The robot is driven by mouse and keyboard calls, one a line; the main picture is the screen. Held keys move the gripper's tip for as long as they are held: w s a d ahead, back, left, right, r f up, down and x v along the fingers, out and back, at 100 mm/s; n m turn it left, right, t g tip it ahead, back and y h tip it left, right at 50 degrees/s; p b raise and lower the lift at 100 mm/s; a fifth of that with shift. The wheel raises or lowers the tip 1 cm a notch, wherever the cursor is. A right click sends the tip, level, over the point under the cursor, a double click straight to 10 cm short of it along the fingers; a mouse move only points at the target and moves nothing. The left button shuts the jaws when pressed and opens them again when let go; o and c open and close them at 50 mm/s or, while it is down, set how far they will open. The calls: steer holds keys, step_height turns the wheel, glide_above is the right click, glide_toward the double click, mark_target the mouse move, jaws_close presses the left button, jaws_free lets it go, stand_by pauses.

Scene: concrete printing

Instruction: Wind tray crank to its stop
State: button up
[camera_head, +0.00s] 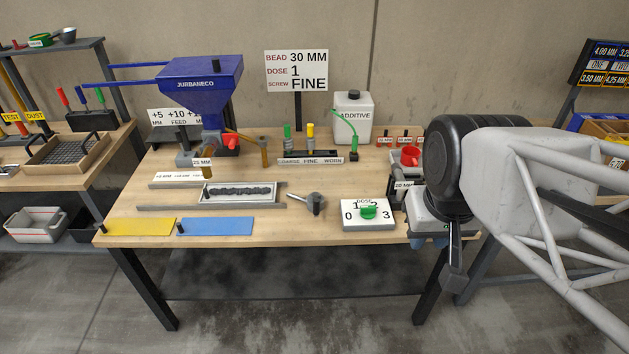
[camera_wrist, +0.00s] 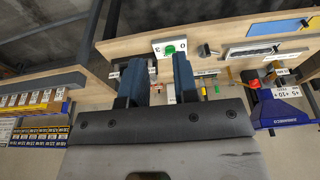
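A grey crank (camera_head: 314,203) with a side handle sits on the bench just right of the tray (camera_head: 281,188), which holds a dark ribbed bead. I take it as the tray crank. A small grey shape that looks like the crank (camera_wrist: 207,50) shows in the wrist view, beyond my fingers. My gripper (camera_head: 453,282) hangs at the bench's front right corner, well to the right of the crank and apart from it. In the wrist view my two dark blue fingers (camera_wrist: 159,60) are spread with nothing held between them.
A white dose plate (camera_head: 367,224) with a green knob lies between my gripper and the crank. Yellow (camera_head: 140,227) and blue (camera_head: 216,227) plates lie at the front left.

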steer(key=shift+o, duration=1.1)
steer(key=shift+w, duration=0.25)
steer(key=shift+o, duration=0.6)
steer(key=shift+w+a, duration=0.1)
steer(key=shift+w, duration=0.25)
steer(key=n+g, duration=0.3)
steer(key=n, duration=0.4)
glide_above(316, 200)
steer(key=f, duration=2.4)
steer(key=shift+s+d+f, duration=0.15)
steer(key=shift+d, duration=0.1)
steer(key=shift+w+a+f, duration=0.2)
steer(key=shift+w+f, duration=0.1)
steer(key=shift+f, duration=0.15)
steer(key=shift+f, duration=0.1)
